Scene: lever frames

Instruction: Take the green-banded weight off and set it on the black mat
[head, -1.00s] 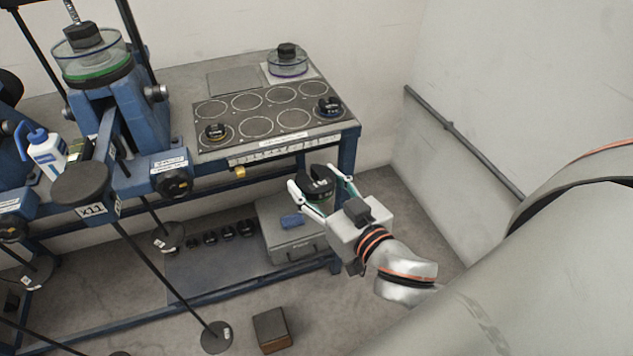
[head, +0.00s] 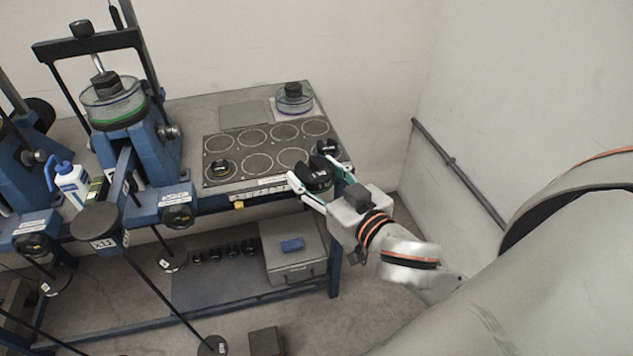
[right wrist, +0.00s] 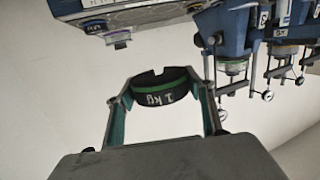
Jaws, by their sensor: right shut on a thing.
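My right gripper (head: 318,184) is shut on a black round weight (head: 314,176) in front of the bench's front right edge. The black mat (head: 265,148) lies on the bench top, with several circle outlines. My left gripper is not in view.
A blue lever frame (head: 140,150) with a glass cell (head: 112,100) stands left of the mat. Another glass dish with a black top (head: 294,98) sits behind the mat. A grey case (head: 293,255) and small black weights (head: 225,252) are on the lower shelf. Several mat circles are empty.

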